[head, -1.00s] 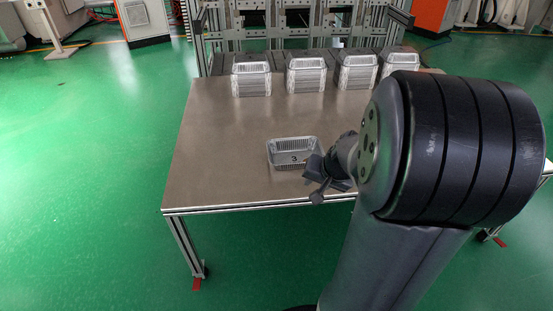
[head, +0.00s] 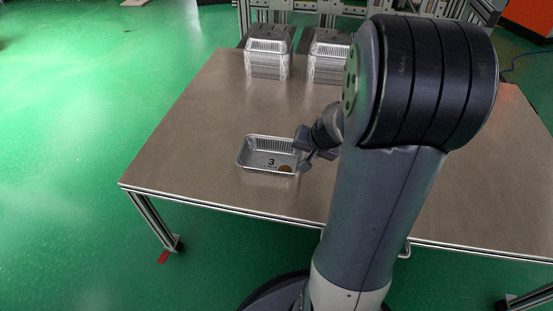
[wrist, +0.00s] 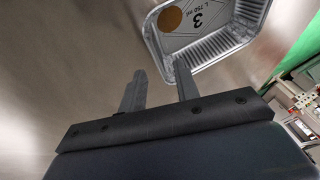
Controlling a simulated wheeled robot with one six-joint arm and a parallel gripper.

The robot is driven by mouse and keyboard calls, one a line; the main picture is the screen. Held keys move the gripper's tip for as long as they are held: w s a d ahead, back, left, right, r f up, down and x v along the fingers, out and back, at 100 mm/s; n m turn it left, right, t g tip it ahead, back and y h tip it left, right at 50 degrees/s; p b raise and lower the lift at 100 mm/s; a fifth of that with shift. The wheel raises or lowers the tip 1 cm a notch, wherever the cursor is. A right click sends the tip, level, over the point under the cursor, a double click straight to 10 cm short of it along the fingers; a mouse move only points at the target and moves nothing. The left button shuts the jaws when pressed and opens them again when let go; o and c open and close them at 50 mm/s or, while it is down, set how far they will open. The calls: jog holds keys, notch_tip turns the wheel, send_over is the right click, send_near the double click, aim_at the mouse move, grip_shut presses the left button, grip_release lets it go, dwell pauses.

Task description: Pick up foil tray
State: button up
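The foil tray (head: 262,144) is a shallow silver rectangle, marked "3" inside, standing upright and empty except for a round brown spot or disc (head: 286,168) on its floor. My gripper (head: 304,152) is at the tray's right end in the head view. In the wrist view the tray (wrist: 218,45) is at the top right, cut off by the frame's edge. The left finger is outside the tray.
The tray stands on a brown metal table (head: 190,140) with bare room around it. Stacks of foil trays (head: 267,60) (head: 328,62) stand along the back edge, before a metal frame. My arm hides the table's right part.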

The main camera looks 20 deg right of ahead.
aim_at(301, 157)
jog(key=b+x, duration=0.2)
jog(key=x, duration=0.4)
jog(key=shift+c, duration=0.5)
grip_shut()
